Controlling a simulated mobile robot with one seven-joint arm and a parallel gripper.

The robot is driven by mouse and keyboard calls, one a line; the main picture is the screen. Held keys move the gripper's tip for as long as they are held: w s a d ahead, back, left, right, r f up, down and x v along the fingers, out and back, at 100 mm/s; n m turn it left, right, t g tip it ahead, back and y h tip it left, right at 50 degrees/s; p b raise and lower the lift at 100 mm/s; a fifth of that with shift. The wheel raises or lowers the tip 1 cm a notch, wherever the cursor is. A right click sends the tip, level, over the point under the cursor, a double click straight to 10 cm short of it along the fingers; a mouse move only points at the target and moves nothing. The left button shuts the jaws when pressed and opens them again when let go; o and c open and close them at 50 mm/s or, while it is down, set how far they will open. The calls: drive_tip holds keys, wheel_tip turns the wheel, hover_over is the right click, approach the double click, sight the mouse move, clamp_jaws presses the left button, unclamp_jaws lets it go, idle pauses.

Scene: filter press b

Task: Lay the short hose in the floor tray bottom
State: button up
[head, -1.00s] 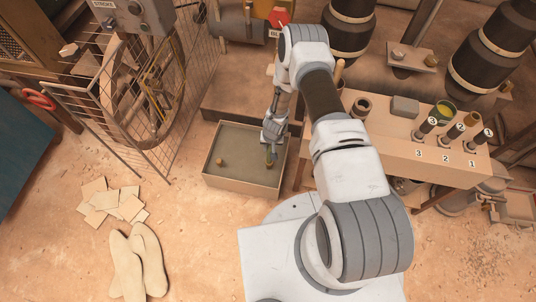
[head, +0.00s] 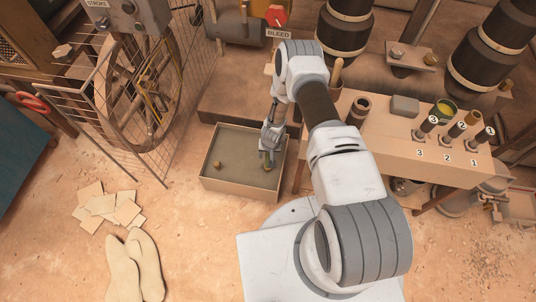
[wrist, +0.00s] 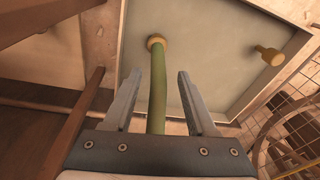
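The short hose (head: 266,158) is green with a brass-coloured end, and that end is in the floor tray (head: 241,189) near its right side. In the wrist view the hose (wrist: 157,88) runs away from my gripper (wrist: 160,82) towards the pale tray bottom (wrist: 208,50). My gripper's two fingers are spread on either side of the hose, with a visible gap on both sides. In the head view my gripper (head: 267,152) is low over the tray's right part. The hose's near end is hidden behind the gripper body. I cannot tell whether the hose lies flat.
A small brass fitting (head: 217,166) is in the tray's left part. A bench (head: 385,134) with numbered pegs stands to the right. A wire guard (head: 130,130) and wheel stand to the left. Loose pale sheets (head: 106,205) and gloves (head: 137,262) lie on the floor.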

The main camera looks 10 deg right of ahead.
wheel_tip(320, 180, up, 12)
drive_tip(key=s+p, duration=0.1)
drive_tip(key=p, duration=0.3)
drive_tip(key=shift+s+d+p, duration=0.25)
drive_tip(key=shift+s+p, duration=0.1)
drive_tip(key=shift+p, duration=0.05)
drive_tip(key=shift+s, duration=0.1)
idle(0.3)
